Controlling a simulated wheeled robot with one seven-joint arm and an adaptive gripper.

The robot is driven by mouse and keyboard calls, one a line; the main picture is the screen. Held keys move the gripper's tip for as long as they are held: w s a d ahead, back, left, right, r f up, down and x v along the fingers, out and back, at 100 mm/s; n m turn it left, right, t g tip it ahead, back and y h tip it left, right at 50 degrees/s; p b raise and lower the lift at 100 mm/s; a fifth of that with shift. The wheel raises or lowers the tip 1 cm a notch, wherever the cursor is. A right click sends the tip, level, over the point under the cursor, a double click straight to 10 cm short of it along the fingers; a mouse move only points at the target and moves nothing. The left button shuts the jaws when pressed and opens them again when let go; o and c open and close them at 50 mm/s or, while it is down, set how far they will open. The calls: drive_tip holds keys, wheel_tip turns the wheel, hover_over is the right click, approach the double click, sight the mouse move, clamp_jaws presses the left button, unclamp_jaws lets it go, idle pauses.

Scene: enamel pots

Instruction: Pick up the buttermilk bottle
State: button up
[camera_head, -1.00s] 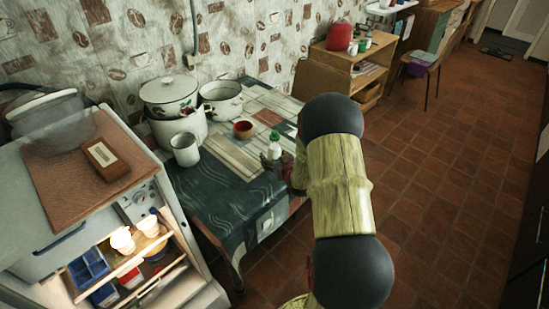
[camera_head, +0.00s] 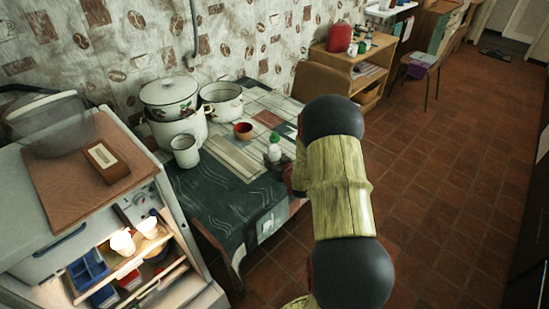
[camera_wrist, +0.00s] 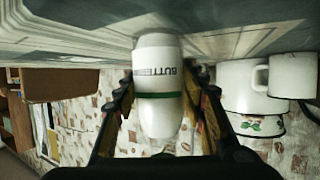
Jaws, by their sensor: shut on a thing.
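The buttermilk bottle (camera_head: 274,150) is small and white with a green cap, at the right part of the table in the head view. In the wrist view the bottle (camera_wrist: 158,85) appears upside down, with "BUTTE..." lettering and a green band. My gripper (camera_wrist: 158,98) has one finger on each side of the bottle and is shut on it. The bottle looks upright, at or very near the table top; I cannot tell whether it touches. In the head view my arm hides most of the gripper.
On the table (camera_head: 222,195) stand a white mug (camera_head: 185,151), a red-brown cup (camera_head: 243,131), a lidded enamel pot (camera_head: 168,98) on another pot, and an open pot (camera_head: 222,101). An open fridge (camera_head: 60,225) is at left. A wooden shelf (camera_head: 345,58) stands behind.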

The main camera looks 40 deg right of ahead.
clamp_jaws()
drive_tip(key=shift+r, duration=0.15)
